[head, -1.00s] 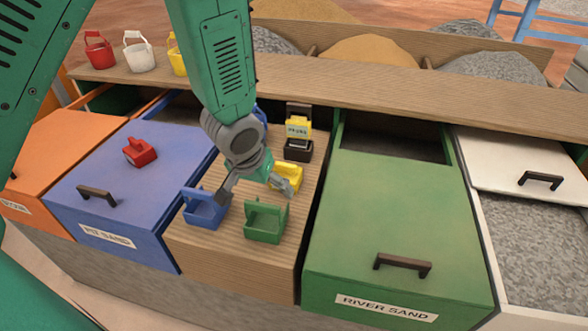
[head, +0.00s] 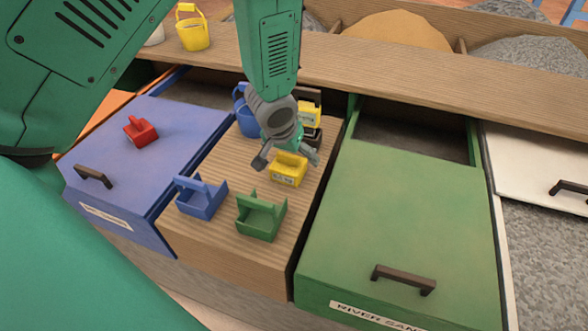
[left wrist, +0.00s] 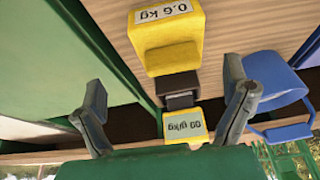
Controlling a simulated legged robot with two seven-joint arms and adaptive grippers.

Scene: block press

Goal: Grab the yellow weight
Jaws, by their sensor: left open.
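The yellow weight (head: 288,174) stands on the wooden counter between the blue and green lids. It also shows in the left wrist view (left wrist: 168,45), with a "0.6 kg" label on it. My left gripper (head: 287,160) is open just above and around the top of the weight, one finger to each side. In the left wrist view the open fingers (left wrist: 165,88) have the weight ahead, between their lines. I cannot tell whether they touch it. My right gripper is not in view.
A blue scoop (head: 200,197) and a green scoop (head: 262,216) stand nearer on the counter. A scale with a yellow display (head: 309,113) and a blue bucket (head: 246,118) stand behind. The green lid (head: 385,210) is right.

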